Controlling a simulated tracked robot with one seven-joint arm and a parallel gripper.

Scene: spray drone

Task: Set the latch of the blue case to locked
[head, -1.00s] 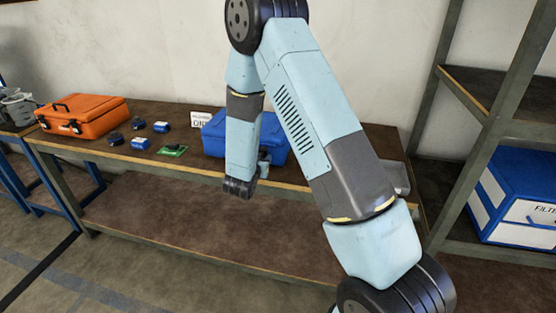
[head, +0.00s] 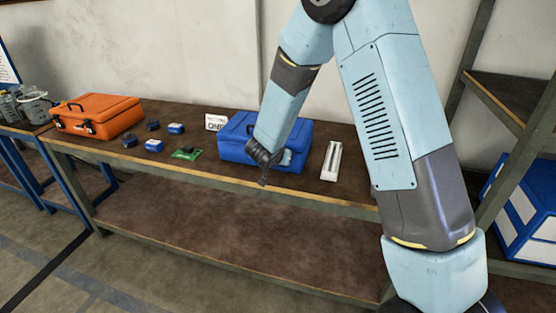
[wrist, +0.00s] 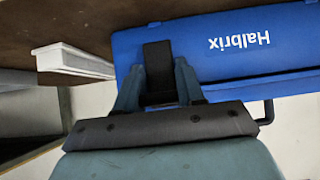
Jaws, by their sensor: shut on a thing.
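The blue case (head: 232,142) stands shut on the brown workbench in the head view. It fills the upper right of the wrist view (wrist: 225,45), where its white Halbrix lettering is upside down. A dark latch (wrist: 158,55) shows on its front edge in the wrist view. My gripper (wrist: 157,78) has its two blue-grey fingers on either side of this latch and is shut on it. In the head view my gripper (head: 286,158) is at the case's front and partly hides it. The latch is hidden there, and I cannot tell its setting.
A white tray-like box (head: 331,160) lies right of the case. A green board (head: 187,153), several small blue and dark parts, a sign (head: 215,122) and an orange case (head: 100,118) are to the left. A shelf (head: 512,98) stands at the right.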

